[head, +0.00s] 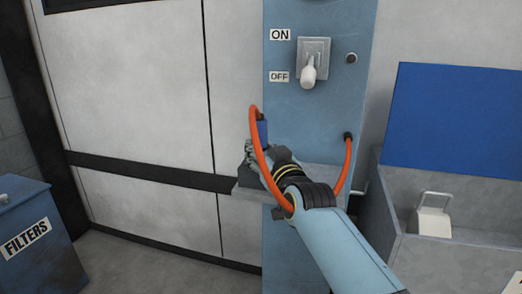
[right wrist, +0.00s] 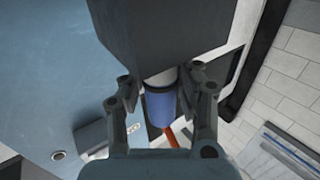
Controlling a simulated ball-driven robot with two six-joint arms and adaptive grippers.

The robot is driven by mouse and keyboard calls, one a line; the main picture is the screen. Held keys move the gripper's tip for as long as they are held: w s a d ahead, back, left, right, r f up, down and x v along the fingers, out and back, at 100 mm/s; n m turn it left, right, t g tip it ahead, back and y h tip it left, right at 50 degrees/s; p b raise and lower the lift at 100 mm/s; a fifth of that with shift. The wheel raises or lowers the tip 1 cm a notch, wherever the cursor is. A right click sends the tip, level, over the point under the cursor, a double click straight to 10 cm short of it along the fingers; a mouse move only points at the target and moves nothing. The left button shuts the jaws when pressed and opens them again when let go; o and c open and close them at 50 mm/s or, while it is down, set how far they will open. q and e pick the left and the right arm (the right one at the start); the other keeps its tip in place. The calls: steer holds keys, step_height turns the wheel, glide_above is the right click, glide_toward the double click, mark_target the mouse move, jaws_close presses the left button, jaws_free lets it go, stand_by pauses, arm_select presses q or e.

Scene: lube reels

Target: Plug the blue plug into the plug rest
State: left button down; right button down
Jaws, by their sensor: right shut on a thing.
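The blue plug (head: 263,131) is upright in my right gripper (head: 257,152), with an orange cable leaving its top. In the right wrist view, the two fingers of my right gripper (right wrist: 168,82) are shut on the blue plug (right wrist: 160,107) near its pale end. That end points at a dark grey block (right wrist: 165,35), which looks like the plug rest, and meets its edge in the picture. I cannot tell whether the end is inside it. In the head view the grey ledge (head: 246,191) of the rest shows beneath the gripper, partly hidden by my arm. My left gripper is out of view.
The orange cable (head: 348,165) loops past my right wrist to a black port on the blue panel (head: 320,115). A white-handled ON/OFF switch (head: 308,70) is above. A grey bin (head: 400,195) stands right, a blue FILTERS box (head: 35,240) left.

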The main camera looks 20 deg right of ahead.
steer(key=shift+f+b, duration=0.65)
steer(key=shift+f, duration=0.2)
steer(key=c, duration=0.9)
jaws_free()
steer(key=shift+o, duration=0.2)
steer(key=shift+s+f, duration=0.1)
steer(key=shift+f, duration=0.05)
steer(key=shift+s+f, duration=0.15)
steer(key=s, duration=1.1)
steer(key=shift+s+d+r, duration=0.25)
steer(key=shift+s+r, duration=0.05)
